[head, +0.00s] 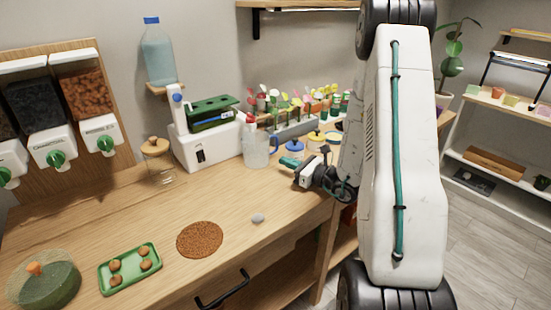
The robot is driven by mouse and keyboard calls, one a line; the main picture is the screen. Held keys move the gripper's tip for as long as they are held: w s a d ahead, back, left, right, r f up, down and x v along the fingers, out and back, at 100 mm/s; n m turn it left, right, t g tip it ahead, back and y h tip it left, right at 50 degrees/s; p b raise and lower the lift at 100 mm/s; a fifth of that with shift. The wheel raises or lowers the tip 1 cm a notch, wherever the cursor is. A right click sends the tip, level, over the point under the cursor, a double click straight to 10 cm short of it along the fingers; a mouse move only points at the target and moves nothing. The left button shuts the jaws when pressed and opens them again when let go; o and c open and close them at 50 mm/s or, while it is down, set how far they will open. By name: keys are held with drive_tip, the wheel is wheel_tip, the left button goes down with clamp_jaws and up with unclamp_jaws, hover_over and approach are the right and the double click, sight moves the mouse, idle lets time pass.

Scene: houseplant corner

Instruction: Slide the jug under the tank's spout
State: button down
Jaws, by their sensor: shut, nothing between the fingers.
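The clear jug (256,151) stands upright on the wooden counter, its handle toward the right. The white tank (203,147), with a green top part, stands just left of and behind it. My arm hides the counter's right part.
Blue- and yellow-lidded jars (295,147) stand close behind my gripper. A cork-topped glass jar (157,160) is left of the tank. A grey pebble (258,218), a brown round mat (200,239) and a green tray (130,269) lie in front. The counter before the tank is clear.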

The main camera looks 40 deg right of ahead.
sight(268, 154)
drive_tip(key=shift+x, duration=2.4)
drive_tip(key=shift+x, duration=1.2)
drive_tip(key=shift+s, duration=0.1)
drive_tip(key=v, duration=2.4)
drive_tip(key=shift+d+f, duration=0.1)
